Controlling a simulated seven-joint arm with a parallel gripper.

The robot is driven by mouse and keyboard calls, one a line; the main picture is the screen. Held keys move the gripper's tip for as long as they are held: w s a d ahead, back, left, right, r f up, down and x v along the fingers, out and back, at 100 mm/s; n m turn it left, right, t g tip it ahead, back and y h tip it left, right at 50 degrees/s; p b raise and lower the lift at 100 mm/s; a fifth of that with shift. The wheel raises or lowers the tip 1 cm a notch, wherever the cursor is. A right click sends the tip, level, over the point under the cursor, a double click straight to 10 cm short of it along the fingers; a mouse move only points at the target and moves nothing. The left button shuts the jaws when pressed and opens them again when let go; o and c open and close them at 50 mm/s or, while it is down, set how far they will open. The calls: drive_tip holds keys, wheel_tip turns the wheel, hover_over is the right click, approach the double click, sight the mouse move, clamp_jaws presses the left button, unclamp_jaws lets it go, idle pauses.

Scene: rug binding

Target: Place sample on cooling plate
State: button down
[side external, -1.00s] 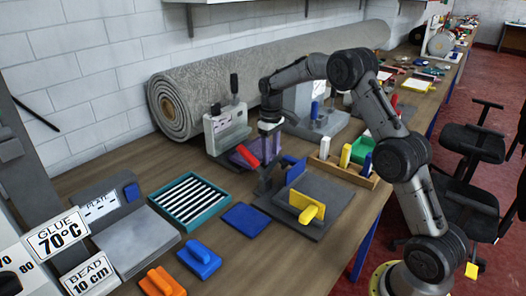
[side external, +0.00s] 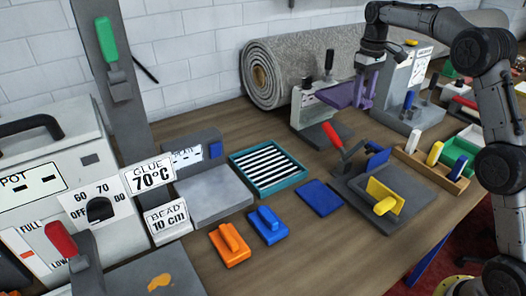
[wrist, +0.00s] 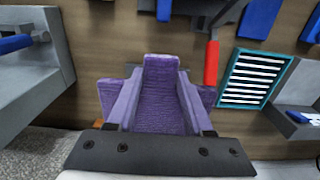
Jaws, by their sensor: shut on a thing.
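The sample is a purple textile piece (side external: 338,96) held in the air beside the white press. In the wrist view the purple sample (wrist: 160,72) sits between the two fingers and sticks out on both sides. My gripper (wrist: 160,100) is shut on it, pointing down; it also shows in the side view (side external: 366,92). A grey flat slab (side external: 213,195) with a blue button and a label reading roughly "PLATE" stands left of centre. A teal tray with black and white slats (side external: 300,183) lies beside it. Which one is the cooling plate I cannot tell.
A white press (side external: 318,118) stands behind the dark jig (side external: 350,186) with red, blue and yellow handles. Orange (side external: 230,245) and blue (side external: 267,225) hand blocks and a flat blue pad (side external: 320,197) lie in front. A rolled grey rug (side external: 290,70) lies behind.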

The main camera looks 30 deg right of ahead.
drive_tip(key=shift+a+r+m, duration=0.1)
drive_tip(key=shift+r+m, duration=0.1)
drive_tip(key=shift+m, duration=1.8)
drive_tip(key=w+a, duration=0.1)
drive_tip(key=a, duration=0.5)
drive_tip(key=w+a+r, duration=0.1)
drive_tip(key=a, duration=0.2)
drive_tip(key=shift+w+a, duration=0.15)
drive_tip(key=shift+w, duration=0.2)
drive_tip(key=a, duration=1.2)
drive_tip(key=n, duration=0.4)
hover_over(220, 200)
drive_tip(key=s+d, duration=0.2)
drive_tip(key=s, duration=0.2)
wheel_tip(220, 200, down, 14)
drive_tip(key=shift+w+a+r, duration=0.1)
drive_tip(key=shift+w+a, duration=0.35)
drive_tip(key=shift+w, duration=0.3)
drive_tip(key=shift+w+a, duration=0.3)
drive_tip(key=shift+w, duration=0.3)
drive_tip(key=shift+w+a, duration=0.3)
drive_tip(key=shift+w, duration=0.3)
drive_tip(key=shift+f, duration=0.6)
drive_tip(key=shift+f, duration=0.1)
